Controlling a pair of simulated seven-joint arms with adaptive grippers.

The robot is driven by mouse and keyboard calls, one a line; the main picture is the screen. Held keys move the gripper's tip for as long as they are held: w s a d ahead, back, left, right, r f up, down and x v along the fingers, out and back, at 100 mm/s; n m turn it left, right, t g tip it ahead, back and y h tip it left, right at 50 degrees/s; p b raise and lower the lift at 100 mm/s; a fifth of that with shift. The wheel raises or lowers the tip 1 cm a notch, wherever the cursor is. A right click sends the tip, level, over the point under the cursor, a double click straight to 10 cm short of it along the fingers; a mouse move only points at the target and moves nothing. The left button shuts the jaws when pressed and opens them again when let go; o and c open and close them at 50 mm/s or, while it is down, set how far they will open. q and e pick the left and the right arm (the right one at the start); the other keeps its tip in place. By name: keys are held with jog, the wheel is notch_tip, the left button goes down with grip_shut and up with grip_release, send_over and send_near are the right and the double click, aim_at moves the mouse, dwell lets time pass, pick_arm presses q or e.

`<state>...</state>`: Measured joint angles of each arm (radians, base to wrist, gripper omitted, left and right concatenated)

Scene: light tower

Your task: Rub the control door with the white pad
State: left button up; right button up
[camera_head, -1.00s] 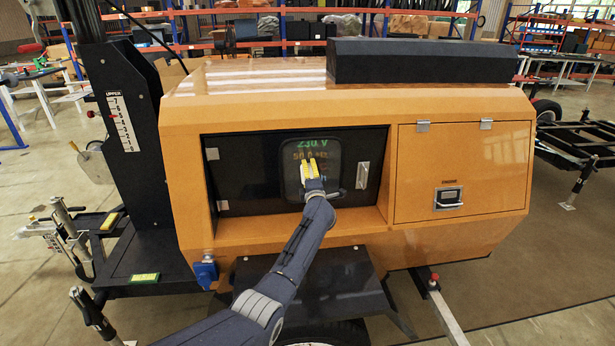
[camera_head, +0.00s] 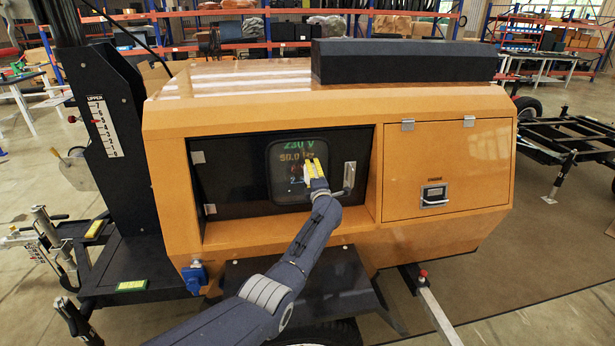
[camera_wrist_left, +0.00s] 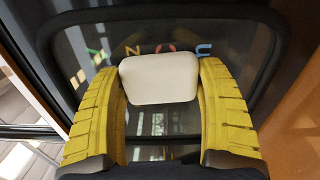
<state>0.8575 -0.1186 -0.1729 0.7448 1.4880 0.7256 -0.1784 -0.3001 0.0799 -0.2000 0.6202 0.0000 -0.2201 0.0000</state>
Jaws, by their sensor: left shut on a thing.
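The control door (camera_head: 232,176) is a black panel with a dark window set in the orange housing. Coloured readouts show in its window (camera_head: 284,180). My left gripper (camera_head: 315,168), with yellow fingers, is in front of the right part of the window. In the left wrist view the gripper (camera_wrist_left: 160,85) is shut on the white pad (camera_wrist_left: 160,78), held between both fingers with the window behind it. I cannot tell whether the pad touches the window. My right gripper is not in view.
A door handle (camera_head: 349,177) stands just right of the gripper. An orange engine door (camera_head: 446,165) is further right. A black mast base (camera_head: 112,130) stands at the left, and a blue socket (camera_head: 194,277) sits below the panel.

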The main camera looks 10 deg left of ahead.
aim_at(293, 168)
pick_arm(q)
jog(key=shift+w+d, duration=0.3)
jog(key=shift+d, duration=0.35)
jog(key=shift+r, duration=0.85)
jog(key=shift+s+a, duration=0.1)
jog(key=shift+s+a, duration=0.5)
jog(key=shift+a, duration=0.7)
jog(key=shift+s+a, duration=0.5)
jog(key=shift+a, duration=0.7)
jog(key=shift+s+a, duration=0.5)
jog(key=shift+a, duration=0.7)
jog(key=shift+r, duration=0.1)
jog(key=shift+r, duration=0.1)
